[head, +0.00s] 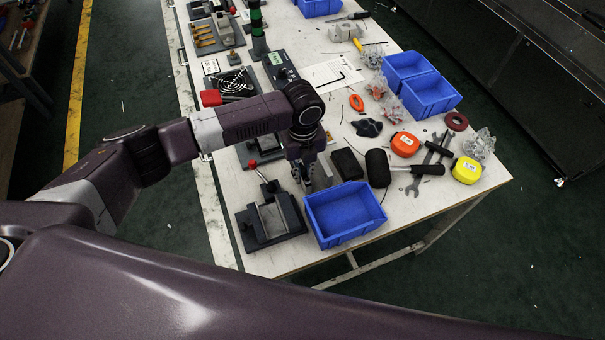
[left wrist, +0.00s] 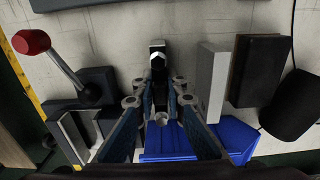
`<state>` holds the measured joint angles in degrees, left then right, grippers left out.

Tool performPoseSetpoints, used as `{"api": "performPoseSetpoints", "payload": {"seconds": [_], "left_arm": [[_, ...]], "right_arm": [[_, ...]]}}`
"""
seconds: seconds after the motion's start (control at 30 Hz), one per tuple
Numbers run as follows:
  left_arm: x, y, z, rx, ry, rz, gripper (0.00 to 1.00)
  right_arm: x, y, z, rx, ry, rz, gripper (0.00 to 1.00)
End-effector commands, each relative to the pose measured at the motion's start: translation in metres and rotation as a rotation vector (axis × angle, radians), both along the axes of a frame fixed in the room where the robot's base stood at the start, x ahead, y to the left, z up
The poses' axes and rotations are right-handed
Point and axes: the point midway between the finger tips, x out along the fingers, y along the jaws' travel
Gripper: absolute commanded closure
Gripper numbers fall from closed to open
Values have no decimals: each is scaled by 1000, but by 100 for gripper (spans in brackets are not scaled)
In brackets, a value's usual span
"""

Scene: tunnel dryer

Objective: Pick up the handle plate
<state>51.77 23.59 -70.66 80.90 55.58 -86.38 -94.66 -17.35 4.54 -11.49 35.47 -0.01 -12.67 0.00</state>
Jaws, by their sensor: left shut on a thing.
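My left gripper (head: 303,178) points down over the near end of the table, between the clamp fixture and the blue bin. In the left wrist view, its fingers (left wrist: 160,98) are closed around a small dark piece with a shiny metal part (left wrist: 157,62), which sticks out beyond the tips. This looks like the handle plate, but its full shape is hidden by the fingers. In the head view the held piece cannot be made out behind the gripper. I cannot tell whether it touches the table. My right gripper is not in view.
A dark clamp fixture (head: 270,222) with a red-knobbed lever (left wrist: 32,42) stands left of the gripper. A blue bin (head: 345,213) is close on the right. A grey block (left wrist: 211,82), a black block (head: 347,163) and a mallet (head: 378,168) lie nearby. Tape measures and wrenches lie farther right.

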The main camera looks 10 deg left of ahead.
Motion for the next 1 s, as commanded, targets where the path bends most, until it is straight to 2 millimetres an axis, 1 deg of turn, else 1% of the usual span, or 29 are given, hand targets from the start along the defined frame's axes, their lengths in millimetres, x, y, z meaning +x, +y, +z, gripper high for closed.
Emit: {"api": "performPoseSetpoints", "payload": {"seconds": [0.17, 0.27, 0.5, 0.6, 0.7, 0.83, 1.0], "left_arm": [[2, -1, 26, -3, -5, -2, 100], [3, 0, 50, -3, -8, -2, 100], [2, -1, 121, -2, -8, -1, 100], [2, -1, 146, -2, -6, -2, 100], [1, 0, 166, -3, -5, 0, 100], [1, 0, 183, -1, -3, 1, 100], [1, 0, 193, -1, -2, 0, 100]], "right_arm": [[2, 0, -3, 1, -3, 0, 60], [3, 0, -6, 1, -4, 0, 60], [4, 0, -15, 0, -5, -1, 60], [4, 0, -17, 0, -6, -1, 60], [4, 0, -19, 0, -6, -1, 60], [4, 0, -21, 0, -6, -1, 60], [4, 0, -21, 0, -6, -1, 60]]}}
